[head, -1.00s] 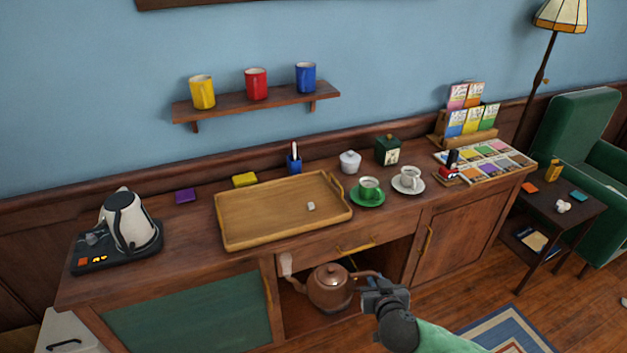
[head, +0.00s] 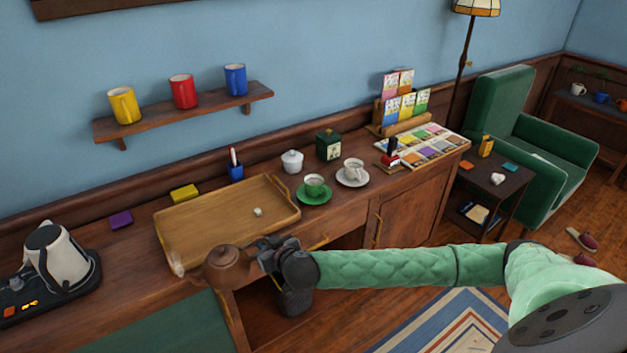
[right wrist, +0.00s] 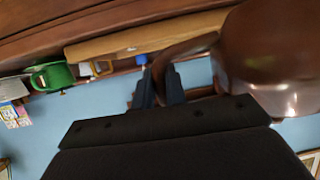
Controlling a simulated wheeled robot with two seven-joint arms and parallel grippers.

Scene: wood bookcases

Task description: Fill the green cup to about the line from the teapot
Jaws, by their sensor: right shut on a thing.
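The brown teapot (head: 227,268) is held up in front of the sideboard's front edge, near the tray's front left corner, its handle toward my right gripper (head: 268,252). The right gripper is shut on the handle; the right wrist view shows the fingers (right wrist: 168,88) around the dark handle beside the pot's round body (right wrist: 270,60). The green cup (head: 314,185) stands upright on a green saucer (head: 314,196), right of the tray and apart from the teapot. It also shows in the right wrist view (right wrist: 52,76). The fill line cannot be made out. My left gripper is not in view.
A wooden tray (head: 195,235) with a small white cube lies on the sideboard. A white cup (head: 353,171) stands right of the green one, a sugar bowl (head: 292,161) and green tin (head: 328,146) behind. An electric kettle (head: 54,258) stands far left.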

